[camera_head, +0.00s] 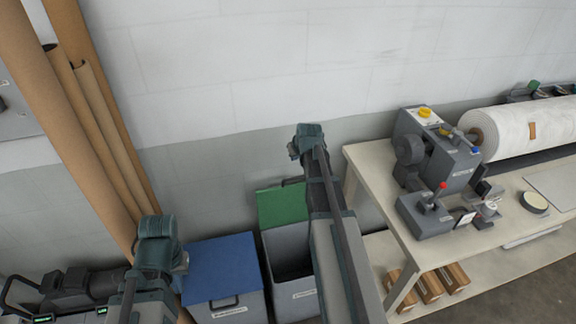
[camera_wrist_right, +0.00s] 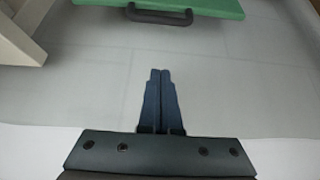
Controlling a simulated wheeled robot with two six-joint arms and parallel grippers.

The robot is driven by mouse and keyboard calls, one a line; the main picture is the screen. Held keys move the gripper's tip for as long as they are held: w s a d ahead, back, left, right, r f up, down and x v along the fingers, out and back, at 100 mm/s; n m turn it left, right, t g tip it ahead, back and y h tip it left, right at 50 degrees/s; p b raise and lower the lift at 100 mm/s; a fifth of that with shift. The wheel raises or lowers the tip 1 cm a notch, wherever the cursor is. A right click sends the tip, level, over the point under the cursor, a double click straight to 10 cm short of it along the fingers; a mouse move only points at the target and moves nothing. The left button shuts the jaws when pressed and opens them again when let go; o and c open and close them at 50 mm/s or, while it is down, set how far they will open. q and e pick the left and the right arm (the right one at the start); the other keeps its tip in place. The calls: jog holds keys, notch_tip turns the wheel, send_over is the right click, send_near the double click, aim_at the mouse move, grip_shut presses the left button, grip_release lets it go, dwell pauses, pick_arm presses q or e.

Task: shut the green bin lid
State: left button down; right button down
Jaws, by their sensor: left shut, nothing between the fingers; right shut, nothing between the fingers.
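The green lid (camera_head: 283,205) of the bin (camera_head: 297,302) stands raised, tilted back toward the wall. The bin's dark inside is partly visible; my right arm covers its right side. In the right wrist view the green lid (camera_wrist_right: 205,8) shows at the top edge with a dark handle (camera_wrist_right: 160,16). My right gripper (camera_wrist_right: 161,72) is shut and empty, its fingertips apart from the handle. In the head view my right wrist is above the lid, near the wall, with its fingers hard to make out. My left gripper (camera_head: 182,265) is shut and empty near the blue bin's left edge.
A blue-lidded bin (camera_head: 222,270), closed, stands left of the green one. Tall brown tubes (camera_head: 75,120) lean at the left. A workbench (camera_head: 405,215) with a grey machine (camera_head: 440,150) and white roll (camera_head: 525,130) stands at the right. The wall is close behind the bins.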

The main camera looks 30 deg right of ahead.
jog(key=b, duration=0.9)
send_over(294, 184)
notch_tip(294, 184, down, 9)
jog(key=shift+w+f, duration=0.1)
jog(key=shift+w, duration=0.05)
